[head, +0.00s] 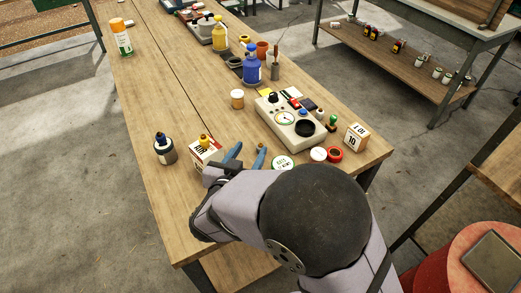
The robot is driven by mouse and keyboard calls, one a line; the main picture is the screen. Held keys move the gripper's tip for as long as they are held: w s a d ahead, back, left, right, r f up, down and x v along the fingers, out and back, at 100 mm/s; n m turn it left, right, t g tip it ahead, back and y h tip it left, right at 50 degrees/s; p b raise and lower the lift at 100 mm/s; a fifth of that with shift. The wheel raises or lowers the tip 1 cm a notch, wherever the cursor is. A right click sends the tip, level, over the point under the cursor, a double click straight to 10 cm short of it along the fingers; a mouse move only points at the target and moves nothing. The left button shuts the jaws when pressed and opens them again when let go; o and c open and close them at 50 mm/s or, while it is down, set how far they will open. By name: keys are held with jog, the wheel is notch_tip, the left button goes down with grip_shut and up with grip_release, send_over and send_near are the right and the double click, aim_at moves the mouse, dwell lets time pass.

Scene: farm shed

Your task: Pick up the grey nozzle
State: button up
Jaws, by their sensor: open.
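I cannot make out a grey nozzle for certain in the head view; it may be hidden behind my arm or too small to tell. My gripper (224,172) is low over the near end of the wooden workbench (165,200), mostly covered by my own arm. It is open, and I see nothing held in it. Two blue handle-like shapes (232,153) show just beyond it.
A pale instrument box with a dial (286,120) is right of the gripper. Round lids (283,162), a red ring (335,154) and a number block (356,138) lie near the right edge. Bottles (253,70) stand farther back. The bench's left middle is clear.

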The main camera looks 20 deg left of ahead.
aim_at(260, 145)
jog(key=shift+w+f, duration=0.1)
jog(key=shift+f, duration=1.85)
jog(key=shift+p+x, duration=0.8)
jog(key=shift+x, duration=2.9)
jog(key=shift+d+f, duration=0.1)
jog(key=shift+d, duration=0.05)
jog(key=shift+c, duration=0.4)
grip_shut()
